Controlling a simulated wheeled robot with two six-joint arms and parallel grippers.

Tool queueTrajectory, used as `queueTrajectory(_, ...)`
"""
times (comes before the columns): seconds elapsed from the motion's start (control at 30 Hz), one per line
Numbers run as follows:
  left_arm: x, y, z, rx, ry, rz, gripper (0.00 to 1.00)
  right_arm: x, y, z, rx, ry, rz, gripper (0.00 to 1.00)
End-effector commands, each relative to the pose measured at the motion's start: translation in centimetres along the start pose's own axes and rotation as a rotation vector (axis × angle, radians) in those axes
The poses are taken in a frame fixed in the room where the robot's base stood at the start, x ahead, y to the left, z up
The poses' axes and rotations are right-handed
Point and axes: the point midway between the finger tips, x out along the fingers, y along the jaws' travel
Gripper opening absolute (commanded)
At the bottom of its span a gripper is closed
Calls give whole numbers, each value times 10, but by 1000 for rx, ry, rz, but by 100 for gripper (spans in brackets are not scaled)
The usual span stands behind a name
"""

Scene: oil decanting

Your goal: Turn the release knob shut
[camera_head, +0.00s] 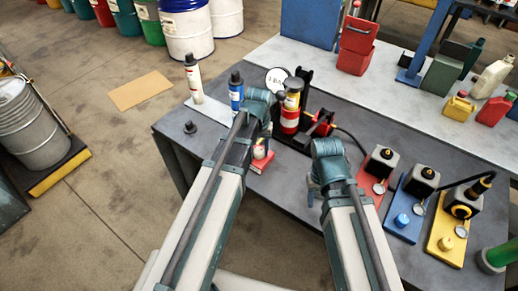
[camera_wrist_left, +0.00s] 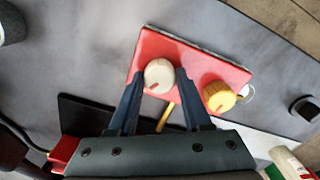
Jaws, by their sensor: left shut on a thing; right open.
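A cream knob (camera_wrist_left: 158,72) with a red mark sits on a red panel (camera_wrist_left: 205,68) in the left wrist view. A yellow knob (camera_wrist_left: 218,97), also with a red mark, stands beside it on the same panel. I cannot tell from the marks which knob is the release knob. My left gripper (camera_wrist_left: 159,80) is shut on the cream knob, one finger on each side. In the head view my left arm partly covers the red panel (camera_head: 260,164) and hides the fingers. My right gripper (camera_head: 313,192) is open and empty over the table's front edge; its fingers show poorly.
A yellow-and-red canister (camera_head: 290,112) stands in a black stand behind the panel. A blue bottle (camera_head: 236,92) and a white bottle (camera_head: 194,80) stand to the left. Red, blue and yellow stations (camera_head: 410,218) fill the right.

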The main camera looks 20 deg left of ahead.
Motion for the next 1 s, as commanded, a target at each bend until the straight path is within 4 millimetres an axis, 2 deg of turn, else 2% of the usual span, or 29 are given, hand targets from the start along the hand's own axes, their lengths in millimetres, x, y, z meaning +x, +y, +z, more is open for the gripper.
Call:
queueTrajectory(0.5, 0, 0, 0, -401, 0, 0, 0, 0, 0, 0, 0, 0, 0, 50)
queueTrajectory(1.0, 0, 0, 0, -534, 0, 0, 0, 0, 0, 0, 0, 0, 0, 50)
